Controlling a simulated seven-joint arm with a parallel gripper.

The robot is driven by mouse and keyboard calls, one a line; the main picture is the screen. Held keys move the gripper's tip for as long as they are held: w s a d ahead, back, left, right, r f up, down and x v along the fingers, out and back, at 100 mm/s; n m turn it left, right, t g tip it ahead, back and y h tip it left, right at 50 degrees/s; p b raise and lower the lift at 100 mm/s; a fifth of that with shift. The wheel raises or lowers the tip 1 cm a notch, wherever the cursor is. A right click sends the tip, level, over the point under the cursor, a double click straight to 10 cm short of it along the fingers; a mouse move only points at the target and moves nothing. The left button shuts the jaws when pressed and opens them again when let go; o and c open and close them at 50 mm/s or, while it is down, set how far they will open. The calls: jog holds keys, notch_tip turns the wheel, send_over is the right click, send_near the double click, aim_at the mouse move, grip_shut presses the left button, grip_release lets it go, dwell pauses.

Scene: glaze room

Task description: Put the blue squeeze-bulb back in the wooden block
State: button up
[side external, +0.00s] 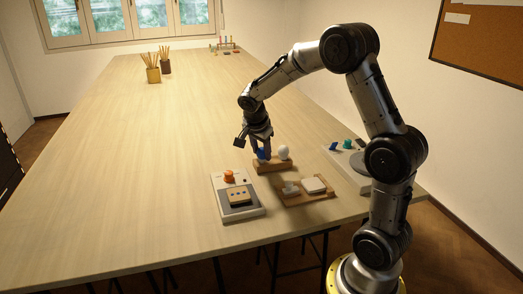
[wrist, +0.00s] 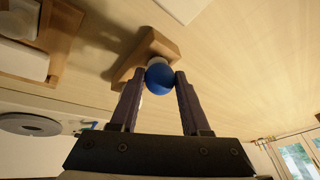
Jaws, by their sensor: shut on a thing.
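The blue squeeze-bulb (wrist: 159,78) is between my fingertips in the wrist view, and my gripper (wrist: 160,85) is shut on it. In the side external view the blue bulb (side external: 261,155) shows just under my gripper (side external: 262,150). The wooden block (side external: 272,166) lies below it on the table, with a white ball-like bulb (side external: 284,152) on its right end. In the wrist view the wooden block (wrist: 128,62) is right behind the blue bulb. I cannot tell whether the bulb is seated in the block or just above it.
A wooden tray with white pieces (side external: 291,201) lies in front of the block. A grey device with an orange knob (side external: 229,177) is to its left. A flat grey wheel unit (side external: 347,166) is to the right. Pots of sticks (side external: 153,74) stand far back; the table's left side is clear.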

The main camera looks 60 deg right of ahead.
jog(key=o, duration=0.8)
jog(key=shift+r, duration=2.95)
